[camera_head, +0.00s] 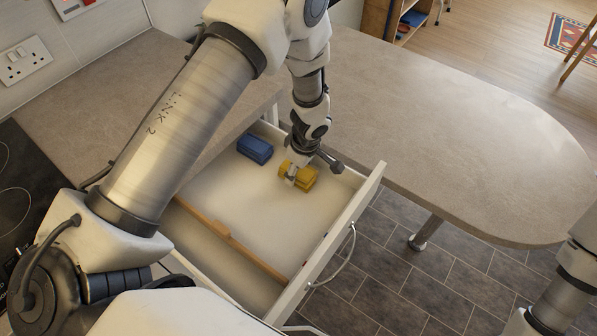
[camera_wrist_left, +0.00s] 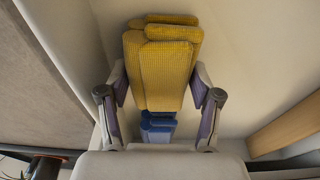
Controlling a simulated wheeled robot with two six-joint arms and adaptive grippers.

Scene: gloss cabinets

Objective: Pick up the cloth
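A folded yellow cloth (camera_head: 305,182) lies in the open drawer (camera_head: 240,200), near its right side. It also shows in the left wrist view (camera_wrist_left: 165,75), upper middle. My left gripper (camera_head: 294,172) is low in the drawer at this cloth. In the left wrist view my two fingers (camera_wrist_left: 160,90) stand wide apart, one on each side of the yellow cloth; firm contact is not clear. A folded blue cloth (camera_head: 255,148) lies toward the back of the drawer and shows partly behind the yellow one in the wrist view (camera_wrist_left: 158,127). My right gripper is out of view.
A wooden divider (camera_head: 230,240) runs across the drawer, left of the cloths. The drawer's front panel (camera_head: 340,235) with its handle is on the right. A grey countertop (camera_head: 450,130) extends over the upper right. A dark cooktop (camera_head: 22,190) is at the left edge.

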